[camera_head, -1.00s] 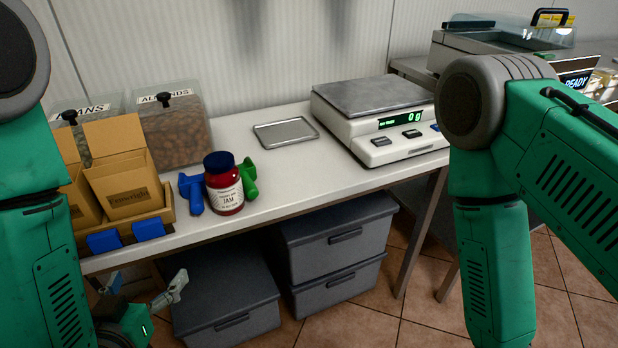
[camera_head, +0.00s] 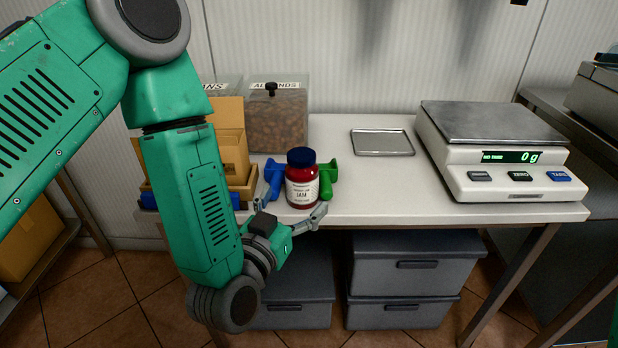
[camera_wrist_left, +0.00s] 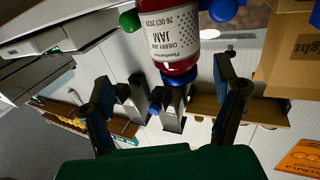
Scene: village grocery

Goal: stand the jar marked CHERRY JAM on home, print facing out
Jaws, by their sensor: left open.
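The jar of cherry jam (camera_head: 302,190) stands upright on the white counter near its front edge, with a dark blue lid and red contents. Its white label faces me; CHERRY JAM reads in the left wrist view (camera_wrist_left: 172,38), where the jar shows upside down. A blue object (camera_head: 274,178) stands close on its left and a green one (camera_head: 328,178) on its right. My left gripper (camera_head: 294,206) is open in front of the jar at the counter edge. In the wrist view the jar lies ahead, between the spread fingers. No place marked home is readable.
A scale (camera_head: 495,178) reading 0 g stands right, with a small metal tray (camera_head: 382,142) left of it. An almond bin (camera_head: 277,120) and cardboard boxes (camera_head: 232,150) stand left.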

